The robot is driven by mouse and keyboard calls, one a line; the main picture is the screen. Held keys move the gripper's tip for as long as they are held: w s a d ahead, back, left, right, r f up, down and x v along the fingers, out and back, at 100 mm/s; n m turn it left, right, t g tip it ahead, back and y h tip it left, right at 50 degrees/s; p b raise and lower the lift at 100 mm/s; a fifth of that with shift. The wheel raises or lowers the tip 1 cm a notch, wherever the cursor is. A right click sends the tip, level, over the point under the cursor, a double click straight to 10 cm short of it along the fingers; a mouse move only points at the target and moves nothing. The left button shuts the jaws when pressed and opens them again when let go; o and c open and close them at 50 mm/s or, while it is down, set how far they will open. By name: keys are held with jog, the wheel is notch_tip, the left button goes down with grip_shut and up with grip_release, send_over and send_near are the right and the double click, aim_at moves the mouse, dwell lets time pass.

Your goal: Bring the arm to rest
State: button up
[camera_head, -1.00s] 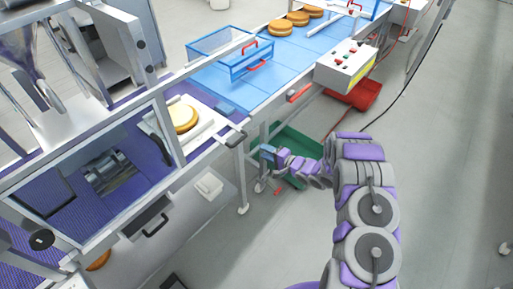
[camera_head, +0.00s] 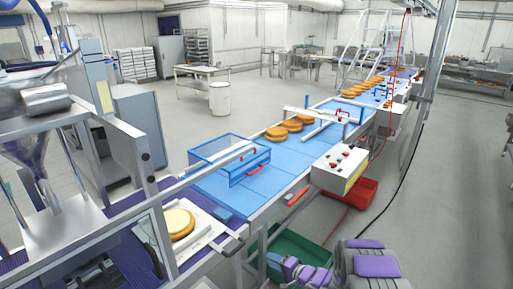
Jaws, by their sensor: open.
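My arm, grey and purple, shows at the bottom right, with most of it cut off by the lower edge. My gripper (camera_head: 274,261) is small and partly blurred at the arm's left end, in front of the green bin (camera_head: 302,247). It is open, and I see nothing held in it. It is apart from the conveyor (camera_head: 262,185) and below its near edge.
A cream-topped round (camera_head: 178,224) sits on a white plate at the conveyor's near end. Several brown rounds (camera_head: 291,125) lie further along. A blue guard frame (camera_head: 228,160), a control box (camera_head: 340,168) and a red bin (camera_head: 357,193) are nearby.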

jog(key=w+d+r+n+h+b, duration=0.2)
jog(key=d+r+h, duration=0.65)
jog(key=d, duration=0.35)
jog(key=s+d+r+g+h+b, duration=0.1)
jog(key=s+d+r+g+h, duration=0.15)
jog(key=s+r, duration=0.4)
jog(key=s+d+r+g+h+b, duration=0.1)
jog(key=s+d+r+g+h, duration=0.2)
jog(key=s, duration=0.7)
jog(key=s+a+r+n+g+y, duration=0.1)
jog(key=s+a+n+g, duration=0.1)
jog(key=s, duration=1)
jog(key=s+a+r+n+g+y+b, duration=0.1)
jog(key=s+a, duration=0.4)
jog(key=s, duration=0.7)
jog(key=s+a+r+n+g+y+b, duration=0.1)
jog(key=s+a+r+n+g, duration=0.1)
jog(key=s, duration=1)
jog(key=shift+a+n+g, duration=0.4)
jog(key=shift+a+g, duration=0.35)
jog(key=shift+a, duration=0.45)
